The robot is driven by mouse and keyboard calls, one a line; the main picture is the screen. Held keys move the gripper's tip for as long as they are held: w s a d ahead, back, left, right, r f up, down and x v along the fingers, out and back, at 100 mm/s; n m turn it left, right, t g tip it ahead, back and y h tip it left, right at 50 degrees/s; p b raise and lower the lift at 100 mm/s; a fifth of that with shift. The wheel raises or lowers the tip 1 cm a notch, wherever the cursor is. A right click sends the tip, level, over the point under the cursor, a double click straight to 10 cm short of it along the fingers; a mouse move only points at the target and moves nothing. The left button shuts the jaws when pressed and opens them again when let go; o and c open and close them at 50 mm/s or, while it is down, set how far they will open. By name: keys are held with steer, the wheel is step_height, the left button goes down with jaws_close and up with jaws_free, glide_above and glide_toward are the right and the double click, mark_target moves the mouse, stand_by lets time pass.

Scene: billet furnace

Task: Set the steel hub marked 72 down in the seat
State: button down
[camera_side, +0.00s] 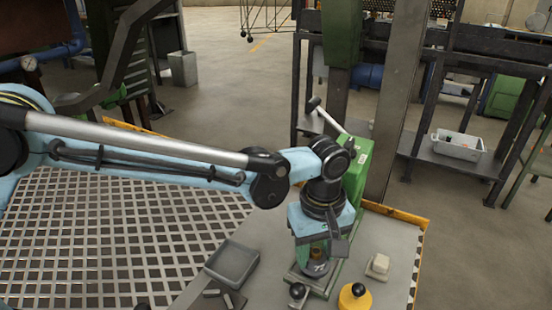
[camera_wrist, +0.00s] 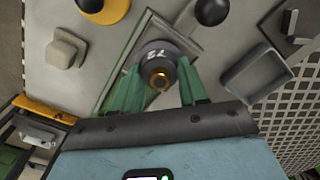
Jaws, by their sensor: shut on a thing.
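The steel hub marked 72 (camera_side: 316,269) is a dark grey round piece with a white number on its side. It also shows in the wrist view (camera_wrist: 156,53), with a bronze-coloured part at its centre. My gripper (camera_side: 316,256) points down, and in the wrist view its green fingers (camera_wrist: 161,82) are shut on the hub from both sides. The hub is over the green-edged base plate (camera_side: 325,290) of a green machine. The seat itself is hidden beneath the hub, and I cannot tell whether the hub touches it.
The green machine (camera_side: 357,165) with a lever stands close behind my gripper. A yellow round thing with a black knob (camera_side: 355,297), a pale block (camera_side: 378,266), a black ball knob (camera_side: 297,290) and a grey tray (camera_side: 231,264) surround the plate. Bare tabletop lies between them.

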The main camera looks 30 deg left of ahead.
mark_target(315, 250)
steer(key=c, duration=0.6)
jaws_free()
steer(key=shift+f, duration=0.15)
step_height(315, 250, up, 12)
steer(key=a+r+m+t, duration=0.1)
steer(key=a+r+m, duration=0.15)
steer(key=a, duration=0.55)
steer(key=s+a+f+m+t, duration=0.1)
steer(key=s+a+m+t, duration=0.1)
steer(key=a, duration=0.5)
steer(key=s+a+f+m+t, duration=0.2)
steer(key=s+a, duration=0.2)
steer(key=a, duration=0.4)
steer(key=s+a+f+m+t, duration=0.2)
steer(key=s+a, duration=0.2)
steer(key=a, duration=0.4)
steer(key=shift+f, duration=0.25)
